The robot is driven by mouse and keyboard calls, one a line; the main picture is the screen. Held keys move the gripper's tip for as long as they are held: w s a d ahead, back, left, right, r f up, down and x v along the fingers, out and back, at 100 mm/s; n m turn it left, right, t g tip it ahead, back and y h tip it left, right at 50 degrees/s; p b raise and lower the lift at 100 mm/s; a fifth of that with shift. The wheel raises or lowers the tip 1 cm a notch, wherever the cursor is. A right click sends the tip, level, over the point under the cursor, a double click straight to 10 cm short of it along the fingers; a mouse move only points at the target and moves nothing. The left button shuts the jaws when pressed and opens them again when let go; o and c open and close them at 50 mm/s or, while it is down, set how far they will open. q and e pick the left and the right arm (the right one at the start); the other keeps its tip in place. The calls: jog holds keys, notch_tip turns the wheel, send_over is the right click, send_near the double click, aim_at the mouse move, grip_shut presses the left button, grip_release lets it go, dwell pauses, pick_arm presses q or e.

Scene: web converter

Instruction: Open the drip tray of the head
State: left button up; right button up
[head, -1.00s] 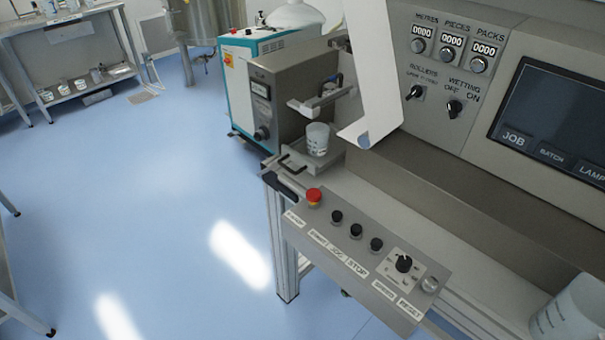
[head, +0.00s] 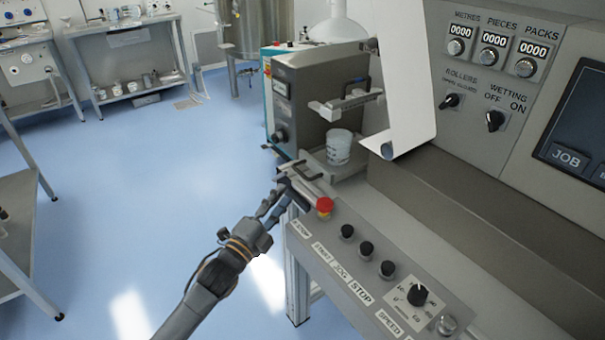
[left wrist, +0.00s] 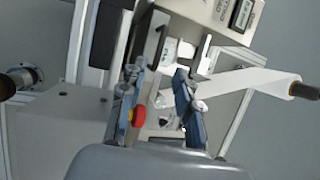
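The head of the machine (head: 312,95) is a grey box with a metal arm over a white printed cup (head: 339,147). The cup stands on a shallow grey tray (head: 352,166) at the foot of the head. A dark bar handle (head: 289,167) shows at the tray's front left. My left gripper (head: 275,197) is just in front of the handle, beside the panel's left end; its fingers look apart. In the left wrist view, the left gripper (left wrist: 160,100) is open, with nothing clearly held between its fingers. Contact with the handle cannot be told. My right gripper is not in view.
A control panel with a red stop button (head: 324,206) and black knobs (head: 366,248) lies right of my left gripper. A white web (head: 403,80) hangs right of the cup. A rack (head: 130,60) stands at the back left. The blue floor (head: 150,190) is clear.

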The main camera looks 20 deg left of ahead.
aim_at(301, 173)
pick_arm(q)
jog(key=x, duration=0.9)
jog(key=shift+w+d+f+p, duration=0.1)
jog(key=shift+w+p, duration=0.2)
jog(key=shift+p, duration=0.05)
grip_shut()
